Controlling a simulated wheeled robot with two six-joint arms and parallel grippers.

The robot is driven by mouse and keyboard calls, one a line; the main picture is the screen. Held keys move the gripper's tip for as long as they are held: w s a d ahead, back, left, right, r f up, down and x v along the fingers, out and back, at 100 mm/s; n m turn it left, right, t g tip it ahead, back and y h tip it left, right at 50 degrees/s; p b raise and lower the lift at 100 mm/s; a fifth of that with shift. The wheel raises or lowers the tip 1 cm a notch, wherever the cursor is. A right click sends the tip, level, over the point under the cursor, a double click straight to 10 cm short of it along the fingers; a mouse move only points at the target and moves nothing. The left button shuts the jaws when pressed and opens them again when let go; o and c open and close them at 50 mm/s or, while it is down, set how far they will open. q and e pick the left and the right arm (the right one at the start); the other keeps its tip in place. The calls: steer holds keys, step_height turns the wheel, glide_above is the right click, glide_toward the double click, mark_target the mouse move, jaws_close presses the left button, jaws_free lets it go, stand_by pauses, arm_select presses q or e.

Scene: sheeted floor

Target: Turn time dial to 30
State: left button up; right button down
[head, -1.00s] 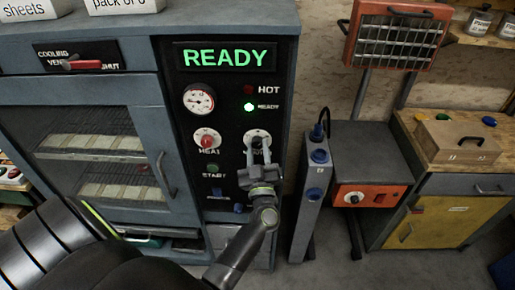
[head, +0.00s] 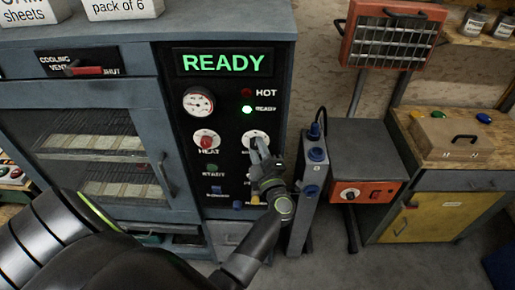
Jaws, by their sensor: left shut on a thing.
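The time dial (head: 253,135) is a pale round knob on the black control panel (head: 231,95), right of the red-centred heat dial (head: 206,138). My left gripper (head: 259,148) is shut on the time dial, with its fingers over the knob and its wrist tilted to the lower right. The fingers hide most of the knob and its label, so its setting cannot be read. My right gripper is not in view.
A green READY display (head: 228,63) and a lit green lamp (head: 247,110) are on the panel. Small buttons sit below the dials. A grey post (head: 310,195) stands close right of my gripper. An orange heater unit (head: 352,191) is farther right.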

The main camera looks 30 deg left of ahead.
arm_select(q)
steer(key=shift+n, duration=0.3)
steer(key=o, duration=1)
